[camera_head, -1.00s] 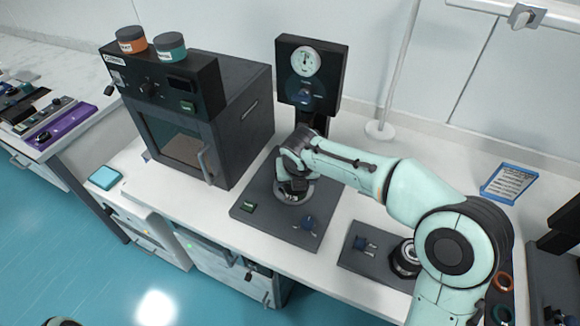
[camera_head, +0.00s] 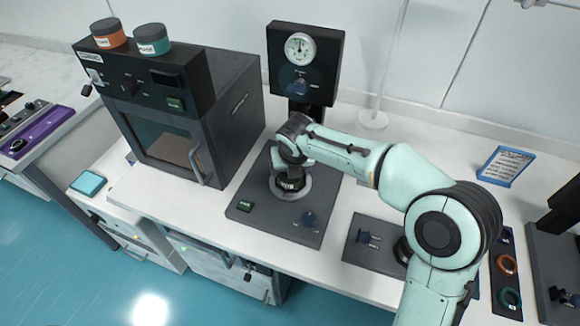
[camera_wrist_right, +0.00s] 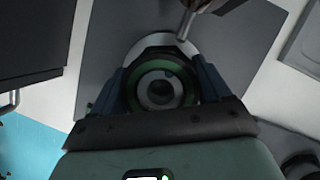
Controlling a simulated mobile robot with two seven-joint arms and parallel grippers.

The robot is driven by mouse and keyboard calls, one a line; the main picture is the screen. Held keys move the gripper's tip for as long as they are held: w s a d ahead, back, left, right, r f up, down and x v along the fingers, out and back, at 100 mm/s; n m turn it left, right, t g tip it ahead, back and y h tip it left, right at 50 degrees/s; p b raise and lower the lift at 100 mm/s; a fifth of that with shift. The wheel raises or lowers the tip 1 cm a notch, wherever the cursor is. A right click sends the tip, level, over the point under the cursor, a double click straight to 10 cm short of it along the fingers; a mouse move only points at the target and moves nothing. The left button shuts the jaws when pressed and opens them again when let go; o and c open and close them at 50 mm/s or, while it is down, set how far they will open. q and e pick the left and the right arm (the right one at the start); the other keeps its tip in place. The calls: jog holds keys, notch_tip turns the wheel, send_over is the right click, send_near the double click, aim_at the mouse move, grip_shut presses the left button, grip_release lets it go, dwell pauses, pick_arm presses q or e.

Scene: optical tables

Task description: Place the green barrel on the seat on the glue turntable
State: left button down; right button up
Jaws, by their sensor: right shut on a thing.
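My right gripper (camera_wrist_right: 160,92) is shut on the green barrel (camera_wrist_right: 138,92), a dark ring-shaped part with a green band and a round opening, seen end-on in the right wrist view. In the head view my right gripper (camera_head: 290,182) points down over the pale round disc (camera_head: 302,191) of the glue turntable (camera_head: 264,222). The disc shows behind the barrel in the wrist view (camera_wrist_right: 160,42). The hand hides the seat and most of the barrel, so I cannot tell whether the barrel touches the seat. My left gripper is not in view.
A metal nozzle (camera_wrist_right: 186,24) is close to the barrel at the disc's edge. A gauge post (camera_head: 303,65) stands behind the turntable. A dark oven (camera_head: 185,120) with two jars on top is at left. Another dark plate (camera_head: 372,240) lies to the right.

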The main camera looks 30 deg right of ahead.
jog(key=o, duration=1.4)
jog(key=shift+f, duration=0.1)
jog(key=shift+o, duration=0.2)
jog(key=v, duration=0.4)
jog(key=shift+w+r+p, duration=0.1)
jog(key=shift+r+p, duration=0.2)
jog(key=shift+p, duration=0.05)
jog(key=shift+s+a+r, duration=0.3)
jog(key=shift+s+r, duration=0.15)
jog(key=shift+s, duration=0.35)
jog(key=s+a+b, duration=0.1)
jog(key=s+a, duration=0.2)
jog(key=s, duration=0.7)
jog(key=shift+a, duration=0.3)
jog(key=shift+s+f, duration=0.1)
jog(key=shift+f, duration=0.05)
